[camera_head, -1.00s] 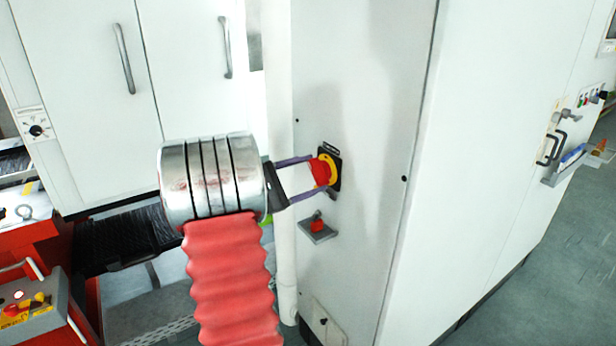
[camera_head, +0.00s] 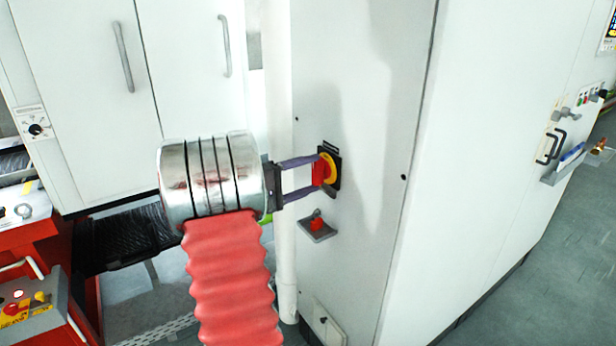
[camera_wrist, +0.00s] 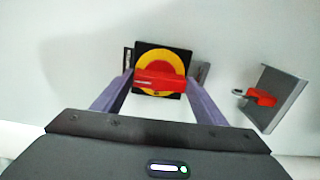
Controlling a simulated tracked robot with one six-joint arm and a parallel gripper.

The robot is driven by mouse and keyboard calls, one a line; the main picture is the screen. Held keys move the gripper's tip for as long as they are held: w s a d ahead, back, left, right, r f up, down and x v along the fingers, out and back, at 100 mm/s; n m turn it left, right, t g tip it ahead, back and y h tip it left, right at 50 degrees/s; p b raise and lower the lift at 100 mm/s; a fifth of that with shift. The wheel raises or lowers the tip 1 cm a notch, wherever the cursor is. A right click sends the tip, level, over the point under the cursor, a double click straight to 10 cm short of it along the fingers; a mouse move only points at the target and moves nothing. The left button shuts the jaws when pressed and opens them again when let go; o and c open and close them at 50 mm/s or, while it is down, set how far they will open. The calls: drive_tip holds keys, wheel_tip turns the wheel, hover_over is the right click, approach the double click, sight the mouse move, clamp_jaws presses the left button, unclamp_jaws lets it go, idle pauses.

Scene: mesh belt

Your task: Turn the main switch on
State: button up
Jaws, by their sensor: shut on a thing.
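The main switch is a red handle (camera_head: 318,171) on a yellow disc (camera_head: 332,168) and a black square plate (camera_head: 337,180), mounted on a white cabinet's side. My gripper (camera_head: 315,174) reaches it from the left, one purple finger above the other. In the wrist view my gripper (camera_wrist: 158,88) has a finger at each end of the red handle (camera_wrist: 160,80), shut on it. There the handle lies across the yellow disc (camera_wrist: 158,62), from finger to finger. In the head view the handle stands about upright.
Below the switch, a grey bracket (camera_head: 318,230) holds a small red item (camera_head: 317,223), close to the lower finger. It also shows in the wrist view (camera_wrist: 262,97). A lit screen (camera_head: 608,28) is at the upper right. A red machine (camera_head: 30,240) stands at left.

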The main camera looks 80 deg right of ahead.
drive_tip(key=shift+s+f+m, duration=0.1)
drive_tip(key=shift+m, duration=0.2)
drive_tip(key=o, duration=1.1)
drive_tip(key=shift+c, duration=0.2)
drive_tip(key=v, duration=1.4)
drive_tip(key=shift+d+f, duration=0.1)
drive_tip(key=shift+d, duration=0.05)
